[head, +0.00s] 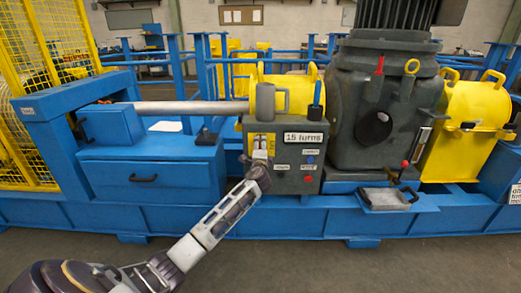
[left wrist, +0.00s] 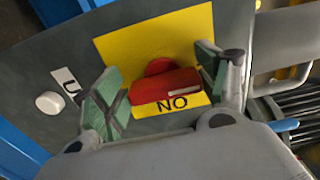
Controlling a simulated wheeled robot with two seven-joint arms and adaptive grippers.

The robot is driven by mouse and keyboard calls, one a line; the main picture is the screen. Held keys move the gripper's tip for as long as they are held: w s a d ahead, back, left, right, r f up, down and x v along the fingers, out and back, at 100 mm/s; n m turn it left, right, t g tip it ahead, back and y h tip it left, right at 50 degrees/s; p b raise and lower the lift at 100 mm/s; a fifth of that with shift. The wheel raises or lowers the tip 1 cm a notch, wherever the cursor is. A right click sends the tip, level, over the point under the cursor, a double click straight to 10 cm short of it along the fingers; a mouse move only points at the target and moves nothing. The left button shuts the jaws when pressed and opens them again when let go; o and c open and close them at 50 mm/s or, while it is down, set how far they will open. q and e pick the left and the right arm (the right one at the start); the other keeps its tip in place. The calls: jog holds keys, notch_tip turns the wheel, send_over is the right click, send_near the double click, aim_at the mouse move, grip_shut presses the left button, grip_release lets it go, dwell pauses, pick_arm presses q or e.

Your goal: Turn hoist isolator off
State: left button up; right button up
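The hoist isolator is a red rotary handle (left wrist: 166,88) on a yellow plate (left wrist: 115,45). In the left wrist view the handle's bar lies roughly crosswise, with a pale mark toward its right end. Black letters reading "NO" in this picture, probably an upside-down "ON", show just below it. My left gripper (left wrist: 163,83) is open, with one green-padded finger on each side of the handle; I cannot tell whether either touches it. My right gripper is out of view.
The box carries a "15 turns" sign (head: 304,138), a blue button (head: 310,160) and a red button (head: 308,179). A white knob (left wrist: 49,102) lies left of the plate in the wrist view. A grey gearbox housing (head: 385,105) stands to the right; the front floor is clear.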

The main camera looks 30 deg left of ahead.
pick_arm(q)
jog(key=shift+o, duration=0.6)
jog(key=shift+r, duration=0.1)
jog(key=shift+s+d, duration=0.1)
jog(key=shift+s, duration=0.05)
jog(key=v, duration=1.1)
jog(key=shift+s, duration=0.35)
jog(key=shift+d, duration=0.1)
